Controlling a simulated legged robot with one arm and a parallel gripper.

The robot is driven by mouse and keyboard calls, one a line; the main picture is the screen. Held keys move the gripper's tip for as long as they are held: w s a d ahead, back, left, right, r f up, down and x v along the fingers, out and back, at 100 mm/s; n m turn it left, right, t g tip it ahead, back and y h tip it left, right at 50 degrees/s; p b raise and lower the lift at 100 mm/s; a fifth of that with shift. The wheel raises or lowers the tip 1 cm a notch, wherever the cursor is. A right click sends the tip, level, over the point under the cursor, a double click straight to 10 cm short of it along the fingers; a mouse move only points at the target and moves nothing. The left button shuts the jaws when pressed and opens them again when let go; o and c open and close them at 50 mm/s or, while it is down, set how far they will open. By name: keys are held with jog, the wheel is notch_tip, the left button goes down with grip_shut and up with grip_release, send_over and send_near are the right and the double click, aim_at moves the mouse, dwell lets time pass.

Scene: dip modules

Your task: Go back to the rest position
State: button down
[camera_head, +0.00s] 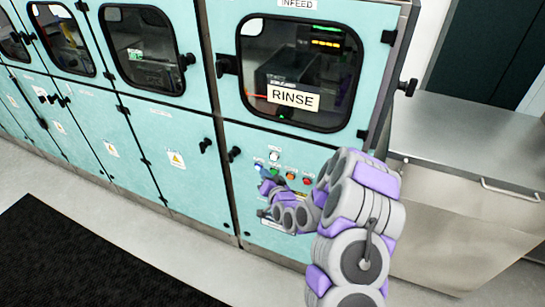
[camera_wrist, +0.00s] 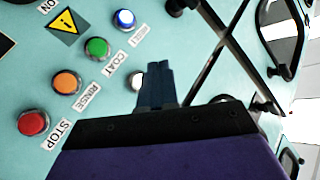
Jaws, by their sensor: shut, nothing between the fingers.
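My gripper (camera_wrist: 158,68) is shut and empty, its dark fingers together in front of the teal control panel (camera_wrist: 165,30). In the wrist view a red STOP button (camera_wrist: 33,123), an orange RINSE button (camera_wrist: 66,82), a green COAT button (camera_wrist: 97,48) and a lit blue button (camera_wrist: 124,19) lie left of the fingers. A white round part (camera_wrist: 137,81) is partly hidden by the fingers. I cannot tell whether the fingertips touch the panel. In the head view my purple and grey arm reaches to this panel, below the window marked RINSE (camera_head: 293,97).
The teal cabinet row (camera_head: 170,130) runs to the left, with windows, black latches and warning labels. A metal counter (camera_head: 470,150) stands at the right. A black mat (camera_head: 70,260) lies on the grey floor at lower left. A black latch (camera_wrist: 180,5) sticks out near the fingers.

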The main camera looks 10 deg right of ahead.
jog(key=s+a+r+n+g, duration=0.45)
jog(key=s+r+g, duration=0.25)
jog(key=s, duration=0.3)
jog(key=s+d+r+g+h, duration=0.1)
jog(key=s+r+g, duration=0.2)
jog(key=s, duration=1)
jog(key=s+d+r+g, duration=0.2)
jog(key=s+r+g, duration=0.2)
jog(key=s, duration=1)
jog(key=s+d+r+n+g+h, duration=0.1)
jog(key=s+r+g, duration=0.3)
jog(key=s, duration=0.9)
jog(key=shift+s+d+r+h, duration=0.2)
jog(key=shift+d+r+h, duration=0.1)
jog(key=shift+d+r, duration=0.1)
